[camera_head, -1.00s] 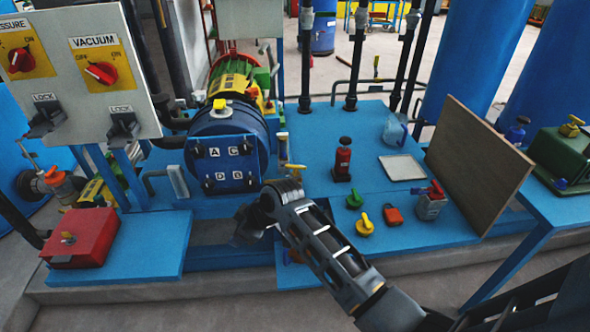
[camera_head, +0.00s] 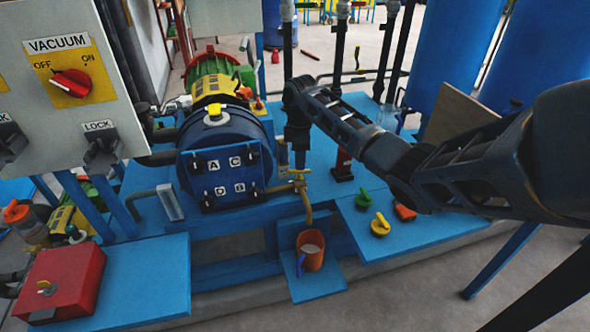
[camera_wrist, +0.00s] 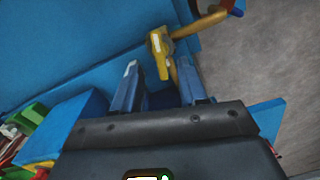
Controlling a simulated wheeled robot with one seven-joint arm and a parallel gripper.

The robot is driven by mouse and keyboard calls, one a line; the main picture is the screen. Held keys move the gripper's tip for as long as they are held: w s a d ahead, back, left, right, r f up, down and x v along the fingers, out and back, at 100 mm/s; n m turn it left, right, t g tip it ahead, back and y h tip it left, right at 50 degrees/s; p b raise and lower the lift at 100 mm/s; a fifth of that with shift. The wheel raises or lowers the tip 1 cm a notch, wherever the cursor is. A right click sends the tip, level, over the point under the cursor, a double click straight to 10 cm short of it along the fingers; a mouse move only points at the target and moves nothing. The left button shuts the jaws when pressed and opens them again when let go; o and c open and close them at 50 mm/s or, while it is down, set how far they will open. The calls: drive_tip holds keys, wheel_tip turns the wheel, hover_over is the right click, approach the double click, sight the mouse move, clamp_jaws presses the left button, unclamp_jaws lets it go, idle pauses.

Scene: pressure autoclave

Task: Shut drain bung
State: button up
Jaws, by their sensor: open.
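A brass-yellow drain tap (camera_head: 301,186), the likely drain bung, sticks out at the lower right of the blue round autoclave vessel (camera_head: 222,140). Its curved spout hangs over an orange mug (camera_head: 311,252). In the wrist view the tap's yellow handle (camera_wrist: 160,55) lies between and just beyond my two fingertips, with the yellow pipe (camera_wrist: 203,24) running up to the right. My gripper (camera_head: 299,160) points down just above the tap in the head view. Its fingers (camera_wrist: 158,68) are apart and hold nothing. I cannot tell whether they touch the handle.
The vessel door carries lettered bolts. A panel with a red vacuum switch (camera_head: 70,83) is at the left, above a red box (camera_head: 65,283). A brown board (camera_head: 455,112) stands behind my arm.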

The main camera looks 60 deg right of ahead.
sight(299, 175)
drive_tip(key=shift+f, duration=2.75)
drive_tip(key=shift+c, duration=0.2)
clamp_jaws()
